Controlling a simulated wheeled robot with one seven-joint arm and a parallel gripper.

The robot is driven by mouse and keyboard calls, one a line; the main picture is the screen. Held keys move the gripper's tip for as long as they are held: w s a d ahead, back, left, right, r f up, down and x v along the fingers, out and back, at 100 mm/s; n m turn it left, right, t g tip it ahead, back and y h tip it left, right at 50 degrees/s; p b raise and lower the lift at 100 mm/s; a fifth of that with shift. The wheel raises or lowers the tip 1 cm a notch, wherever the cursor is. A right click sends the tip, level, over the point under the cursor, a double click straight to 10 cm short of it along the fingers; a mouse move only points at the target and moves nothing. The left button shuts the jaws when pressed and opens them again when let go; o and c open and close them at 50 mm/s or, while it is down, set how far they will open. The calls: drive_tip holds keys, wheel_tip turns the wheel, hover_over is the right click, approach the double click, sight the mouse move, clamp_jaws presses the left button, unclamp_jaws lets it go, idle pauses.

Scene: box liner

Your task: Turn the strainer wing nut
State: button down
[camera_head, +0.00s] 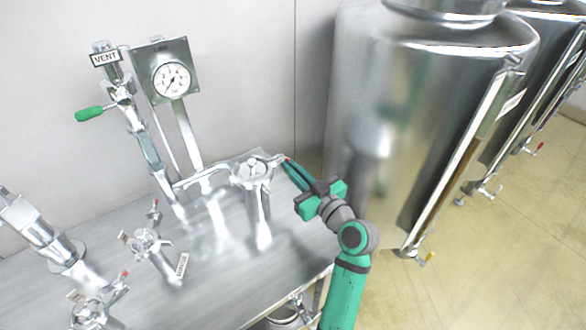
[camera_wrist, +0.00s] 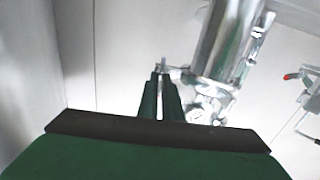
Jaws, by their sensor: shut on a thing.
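The strainer (camera_head: 257,205) is an upright polished steel cylinder with a clamped lid, standing on the steel bench; in the wrist view it is the large shiny cylinder (camera_wrist: 225,40). My gripper (camera_head: 287,160) reaches it from the right, fingertips beside the clamp at lid height. In the wrist view the two green fingers (camera_wrist: 161,77) are close together, shut on a small metal part at the clamp's side, the wing nut (camera_wrist: 161,66). The fingertips hide most of the nut, so its angle cannot be told.
A pressure gauge (camera_head: 172,79) and a VENT valve with a green handle (camera_head: 89,114) stand behind left. Several pipe fittings, such as a red-tipped valve (camera_head: 150,242), are on the bench. A large steel tank (camera_head: 400,120) stands close behind my arm.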

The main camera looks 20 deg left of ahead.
drive_tip(key=shift+m, duration=0.3)
drive_tip(key=m, duration=1.7)
drive_tip(key=shift+w+d+f, duration=0.15)
drive_tip(key=shift+w+f, duration=0.1)
drive_tip(key=shift+f, duration=0.05)
drive_tip(key=shift+m, duration=0.4)
drive_tip(key=c, duration=1.9)
unclamp_jaws()
drive_tip(key=shift+c, duration=0.2)
drive_tip(key=shift+d, duration=0.1)
